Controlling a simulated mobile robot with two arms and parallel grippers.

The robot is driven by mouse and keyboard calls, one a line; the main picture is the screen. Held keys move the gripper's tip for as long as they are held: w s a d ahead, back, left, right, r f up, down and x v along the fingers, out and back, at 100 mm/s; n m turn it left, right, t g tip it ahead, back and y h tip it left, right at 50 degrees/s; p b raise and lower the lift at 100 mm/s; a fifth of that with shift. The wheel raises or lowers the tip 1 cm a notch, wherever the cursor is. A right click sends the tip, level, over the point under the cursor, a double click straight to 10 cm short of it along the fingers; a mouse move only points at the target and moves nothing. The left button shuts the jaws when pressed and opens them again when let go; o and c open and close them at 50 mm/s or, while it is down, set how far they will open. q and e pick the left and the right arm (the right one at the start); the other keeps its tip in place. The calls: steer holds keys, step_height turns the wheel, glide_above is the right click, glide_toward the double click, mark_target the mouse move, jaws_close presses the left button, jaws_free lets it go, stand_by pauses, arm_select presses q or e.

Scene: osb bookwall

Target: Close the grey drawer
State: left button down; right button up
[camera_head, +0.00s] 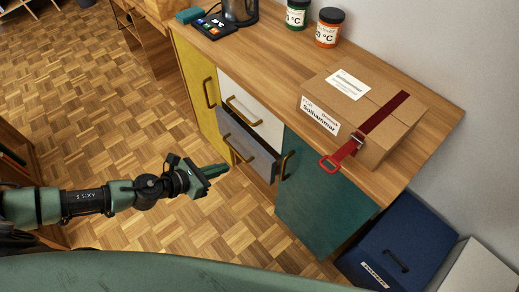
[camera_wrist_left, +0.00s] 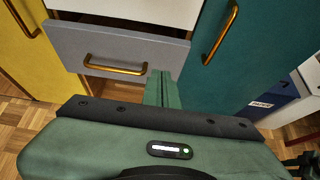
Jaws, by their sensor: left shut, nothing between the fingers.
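The grey drawer (camera_head: 247,148) is below a white drawer in the wooden cabinet. It stands partly open, with a dark gap above its front. It has a brass handle (camera_head: 240,149). My left gripper (camera_head: 222,168) is shut and empty, in front of the grey drawer and a little left of it, apart from it in the head view. In the left wrist view the grey drawer front (camera_wrist_left: 75,47) lies ahead, and the shut fingers (camera_wrist_left: 160,88) point towards its lower right part. My right gripper is not in view.
A white drawer (camera_head: 262,118) is above, a yellow door (camera_head: 193,85) left, a teal door (camera_head: 320,195) right. A cardboard box (camera_head: 390,110) with a red strap sits on the worktop. A blue box (camera_head: 405,235) stands right of the cabinet. The parquet floor (camera_head: 130,150) in front is clear.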

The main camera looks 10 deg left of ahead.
arm_select(q)
glide_toward(259, 153)
step_height(259, 153, down, 3)
steer(key=shift+w+d+f+p, duration=0.1)
steer(key=shift+w+d+p, duration=0.15)
steer(key=shift+w+d, duration=0.7)
steer(key=shift+w+d+p, duration=0.2)
steer(key=shift+w+d, duration=0.5)
steer(key=shift+w, duration=0.5)
